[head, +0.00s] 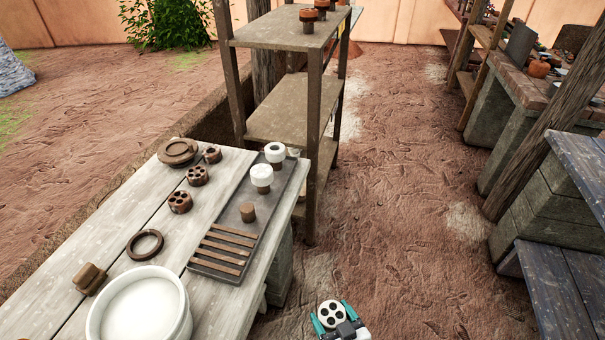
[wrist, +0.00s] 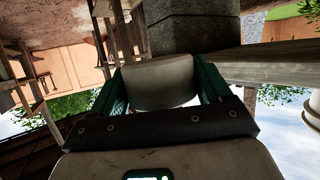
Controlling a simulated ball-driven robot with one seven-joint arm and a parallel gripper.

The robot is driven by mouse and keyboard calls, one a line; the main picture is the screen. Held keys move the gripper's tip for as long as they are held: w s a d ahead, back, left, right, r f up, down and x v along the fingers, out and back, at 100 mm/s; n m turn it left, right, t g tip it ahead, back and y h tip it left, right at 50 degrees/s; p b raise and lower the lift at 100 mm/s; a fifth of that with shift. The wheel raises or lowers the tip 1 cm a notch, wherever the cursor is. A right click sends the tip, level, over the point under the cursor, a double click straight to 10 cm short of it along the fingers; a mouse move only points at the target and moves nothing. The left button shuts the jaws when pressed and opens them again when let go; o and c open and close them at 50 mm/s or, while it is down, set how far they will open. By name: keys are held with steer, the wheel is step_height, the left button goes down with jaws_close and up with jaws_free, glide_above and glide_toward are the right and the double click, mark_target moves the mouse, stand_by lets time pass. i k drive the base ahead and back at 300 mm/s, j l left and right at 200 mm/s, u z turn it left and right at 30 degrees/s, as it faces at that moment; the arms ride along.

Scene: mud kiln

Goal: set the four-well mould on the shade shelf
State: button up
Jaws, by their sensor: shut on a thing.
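The four-well mould (head: 330,314) is a round cream piece with dark holes in its top, at the bottom of the head view. My gripper (head: 332,316) is shut on it, with one teal finger on each side. In the wrist view the mould (wrist: 158,84) shows as a pale cylinder between the teal fingers of my gripper (wrist: 163,82). A wooden shelf unit (head: 290,108), which seems to be the shade shelf, stands beyond the table. Its middle board looks bare. The mould is held over open ground, apart from the shelf and right of the table.
The pale plank table (head: 115,220) on the left carries a white basin (head: 140,305), a dark tray (head: 236,230) and several small round pieces. Brown pots (head: 308,17) stand on the shelf's top board. Dark benches (head: 575,170) line the right. The dirt aisle (head: 400,180) between is clear.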

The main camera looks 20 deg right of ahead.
mark_target(305, 124)
steer(key=i+l, duration=2.6)
